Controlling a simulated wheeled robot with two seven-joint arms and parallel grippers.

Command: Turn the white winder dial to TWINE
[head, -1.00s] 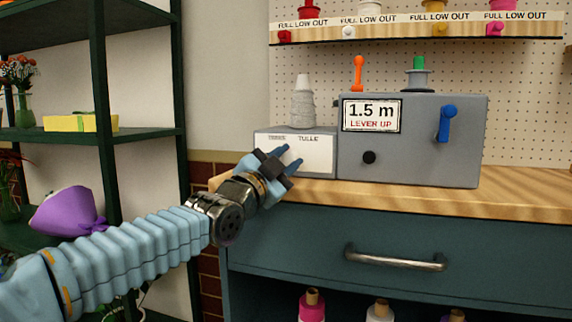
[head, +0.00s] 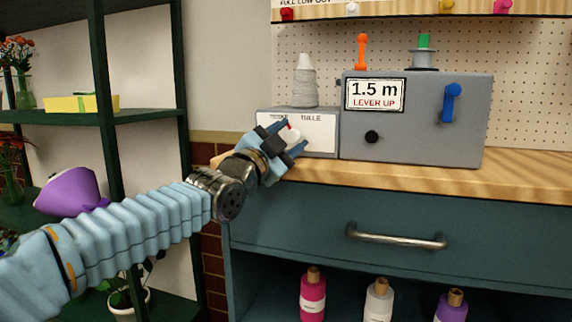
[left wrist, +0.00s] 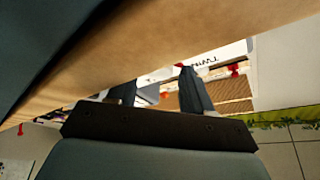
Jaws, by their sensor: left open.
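The white winder dial (head: 293,135) is on the front of the low grey-and-white winder box (head: 322,137), under the printed words TWINE at left and TULLE at right. A red mark shows at its upper left edge; its exact setting is partly hidden by my gripper. My left gripper (head: 293,138) is open, one finger above left and one below right of the dial; I cannot tell whether they touch it. In the left wrist view my fingers (left wrist: 160,89) stand apart below the white panel with upside-down lettering (left wrist: 206,62). My right gripper is not in view.
A spool of pale twine (head: 304,82) stands on the winder box. Right of it is a grey machine (head: 425,142) marked 1.5 m, with an orange lever (head: 361,52) and blue handle (head: 451,103). The wooden counter edge (head: 420,183) lies just below my gripper.

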